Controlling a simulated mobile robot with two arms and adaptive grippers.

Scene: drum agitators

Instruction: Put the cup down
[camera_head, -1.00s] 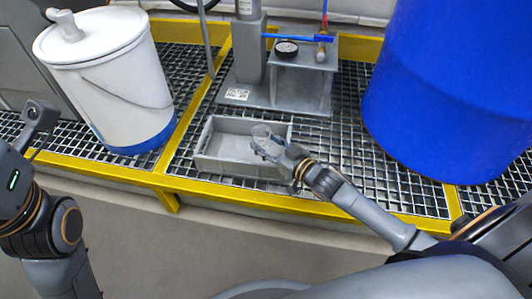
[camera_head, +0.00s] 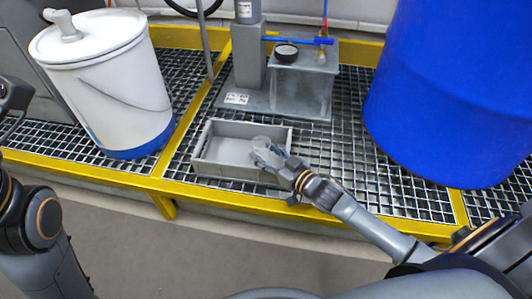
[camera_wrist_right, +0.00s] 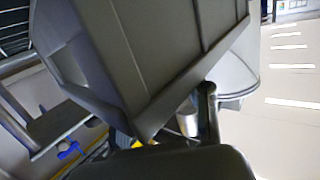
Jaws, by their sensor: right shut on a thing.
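A small clear cup (camera_head: 261,144) is held at the right part of a grey open tray (camera_head: 240,172). My right gripper (camera_head: 263,153) is shut on the cup, reaching in over the tray's front right corner. I cannot tell whether the cup touches the tray floor. In the right wrist view the grey tray (camera_wrist_right: 165,50) fills the upper middle, and the cup cannot be made out clearly. My left gripper (camera_head: 14,96) is cut off at the left edge of the head view, away from the tray, and its fingers are unclear.
The tray stands on a metal grating (camera_head: 350,165) with a yellow frame edge (camera_head: 230,201) in front. A white bucket (camera_head: 110,85) stands at left, a large blue drum (camera_head: 450,90) at right. The tray's left half is empty.

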